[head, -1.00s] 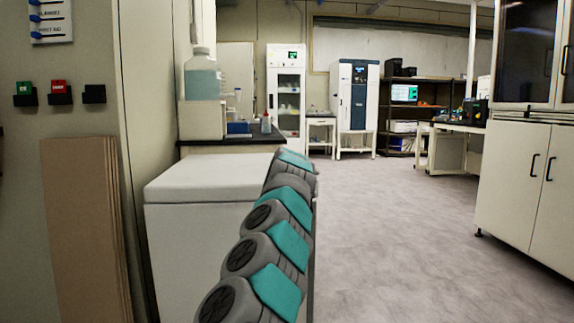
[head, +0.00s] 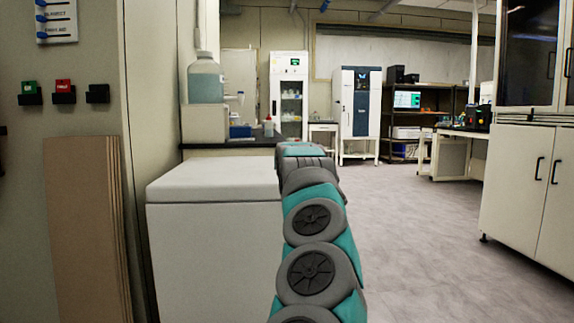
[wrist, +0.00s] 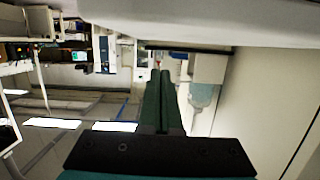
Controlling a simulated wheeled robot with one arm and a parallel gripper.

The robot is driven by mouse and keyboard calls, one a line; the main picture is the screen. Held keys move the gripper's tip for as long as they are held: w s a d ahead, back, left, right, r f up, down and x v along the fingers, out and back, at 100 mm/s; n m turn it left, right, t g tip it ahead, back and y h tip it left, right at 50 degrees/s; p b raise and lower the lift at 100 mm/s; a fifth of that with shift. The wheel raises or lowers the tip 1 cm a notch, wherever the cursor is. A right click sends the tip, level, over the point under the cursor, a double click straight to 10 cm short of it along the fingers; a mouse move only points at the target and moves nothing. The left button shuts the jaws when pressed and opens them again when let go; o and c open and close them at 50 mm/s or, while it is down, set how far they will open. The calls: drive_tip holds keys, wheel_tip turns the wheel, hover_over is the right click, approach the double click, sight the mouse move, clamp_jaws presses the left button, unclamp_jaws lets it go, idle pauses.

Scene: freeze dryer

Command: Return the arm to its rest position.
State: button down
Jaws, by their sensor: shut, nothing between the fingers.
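My gripper (wrist: 160,74) shows in the wrist view with its two dark fingers pressed together and nothing between them. In the head view my teal and grey arm rises from the bottom, right of centre, beside a white chest-like unit. The gripper itself is hidden there behind the arm links. The wrist view is upside down, with the ceiling lights at the bottom.
The white chest-like unit (head: 212,235) stands just left of my arm. Behind it is a dark-topped bench (head: 225,143) with a large bottle (head: 205,80). White cabinets (head: 530,190) stand at the right. The grey floor (head: 415,235) between is clear.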

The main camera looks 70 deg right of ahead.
drive_tip(key=shift+v, duration=1.6)
drive_tip(key=shift+w, duration=0.1)
